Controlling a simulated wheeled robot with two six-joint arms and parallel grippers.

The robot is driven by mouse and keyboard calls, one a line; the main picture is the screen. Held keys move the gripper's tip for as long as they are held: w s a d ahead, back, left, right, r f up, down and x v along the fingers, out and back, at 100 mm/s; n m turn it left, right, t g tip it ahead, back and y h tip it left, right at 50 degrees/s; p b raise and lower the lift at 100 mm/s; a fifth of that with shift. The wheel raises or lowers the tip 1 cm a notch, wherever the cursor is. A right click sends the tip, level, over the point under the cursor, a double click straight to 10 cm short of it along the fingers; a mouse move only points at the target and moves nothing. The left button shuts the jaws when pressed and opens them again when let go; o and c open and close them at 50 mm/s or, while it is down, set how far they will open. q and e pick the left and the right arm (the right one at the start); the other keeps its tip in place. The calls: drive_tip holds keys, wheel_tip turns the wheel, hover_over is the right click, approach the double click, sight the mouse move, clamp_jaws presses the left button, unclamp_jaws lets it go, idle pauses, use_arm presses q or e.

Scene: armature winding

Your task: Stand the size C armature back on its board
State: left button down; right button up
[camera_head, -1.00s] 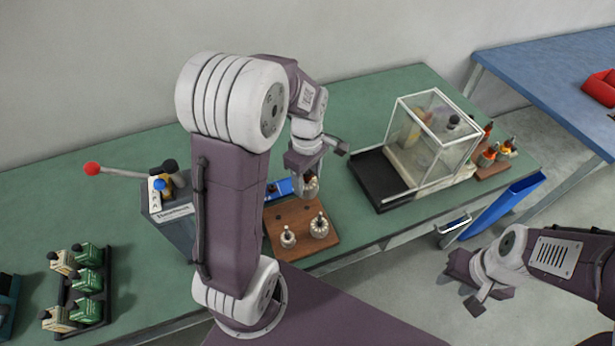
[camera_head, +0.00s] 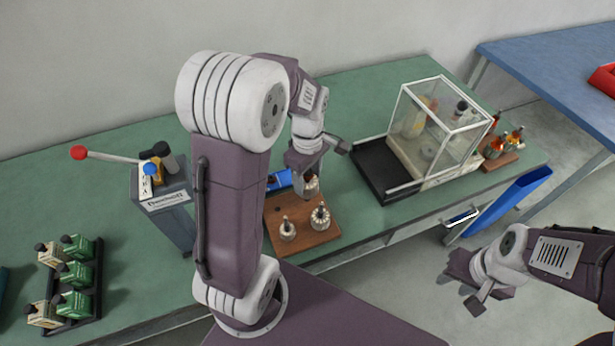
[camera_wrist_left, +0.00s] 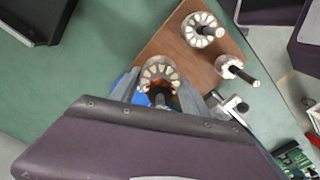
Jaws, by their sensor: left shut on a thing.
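My left gripper (camera_head: 311,176) is shut on an armature (camera_head: 311,186) with a pale segmented ring, orange windings and a dark shaft. It holds the armature at the far edge of the brown wooden board (camera_head: 297,247); I cannot tell whether it touches the board. In the left wrist view the armature (camera_wrist_left: 158,78) sits between the fingers, beside the board (camera_wrist_left: 188,68). Two other armatures, a smaller one (camera_head: 287,230) and a larger one (camera_head: 320,217), stand upright on the board. No size letter is readable. My right gripper (camera_head: 472,284) is open and empty, off the table's front.
A blue tray (camera_head: 279,180) lies behind the board. A clear-walled case (camera_head: 436,125) and black tray (camera_head: 375,172) stand to the right. A lever machine (camera_head: 166,195) and a rack of green-and-cream boxes (camera_head: 72,278) are left. Green tabletop (camera_head: 345,100) is clear behind.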

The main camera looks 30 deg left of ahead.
use_arm(q)
drive_tip(key=shift+f+b, duration=0.95)
drive_tip(key=shift+f, duration=0.45)
drive_tip(key=shift+c, duration=2.3)
unclamp_jaws()
wheel_tip(320, 180, up, 5)
drive_tip(key=p, duration=0.4)
drive_tip(key=shift+f+p, duration=0.15)
drive_tip(key=shift+p, duration=0.25)
drive_tip(key=shift+f, duration=0.1)
